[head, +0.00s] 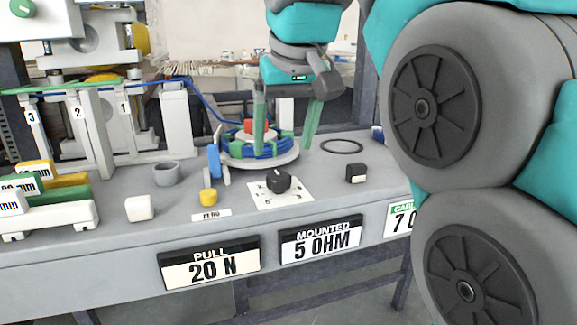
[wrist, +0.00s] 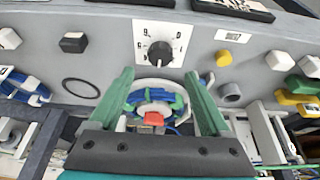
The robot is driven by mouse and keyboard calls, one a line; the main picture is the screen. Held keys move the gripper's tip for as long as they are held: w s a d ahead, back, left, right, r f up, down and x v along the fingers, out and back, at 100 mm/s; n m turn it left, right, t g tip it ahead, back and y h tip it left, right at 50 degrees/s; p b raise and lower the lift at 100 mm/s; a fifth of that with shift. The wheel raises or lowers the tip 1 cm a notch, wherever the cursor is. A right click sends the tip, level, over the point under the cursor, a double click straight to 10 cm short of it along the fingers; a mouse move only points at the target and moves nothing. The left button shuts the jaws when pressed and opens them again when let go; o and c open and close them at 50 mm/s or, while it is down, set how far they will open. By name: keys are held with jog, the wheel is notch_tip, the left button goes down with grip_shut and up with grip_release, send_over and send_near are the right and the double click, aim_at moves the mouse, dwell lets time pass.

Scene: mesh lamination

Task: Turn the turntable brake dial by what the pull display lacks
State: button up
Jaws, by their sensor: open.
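The brake dial is a black knob (head: 279,181) on a white marked plate (head: 295,193) at the bench front. In the wrist view the knob (wrist: 160,53) sits upper centre, with digits around it too small to read surely. The pull display (head: 210,265) reads 20 N. The turntable (head: 270,158) behind the dial carries a blue and green coil with a red block. My gripper (head: 285,138) has green fingers, open and apart, over the turntable area behind the dial. In the wrist view my gripper (wrist: 158,76) frames the turntable, with nothing between its fingertips; the knob lies beyond them.
A display (head: 321,240) reads MOUNTED 5 OHM. A yellow button (head: 209,197), a grey cup (head: 167,174), a white block (head: 139,208) and a black-topped block (head: 356,173) stand around the dial. A black ring (head: 342,146) lies at right.

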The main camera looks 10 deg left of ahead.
aim_at(279, 175)
jog(key=shift+b+x, duration=0.8)
jog(key=shift+x, duration=2.85)
jog(key=shift+s, duration=0.1)
jog(key=shift+c, duration=0.2)
grip_shut()
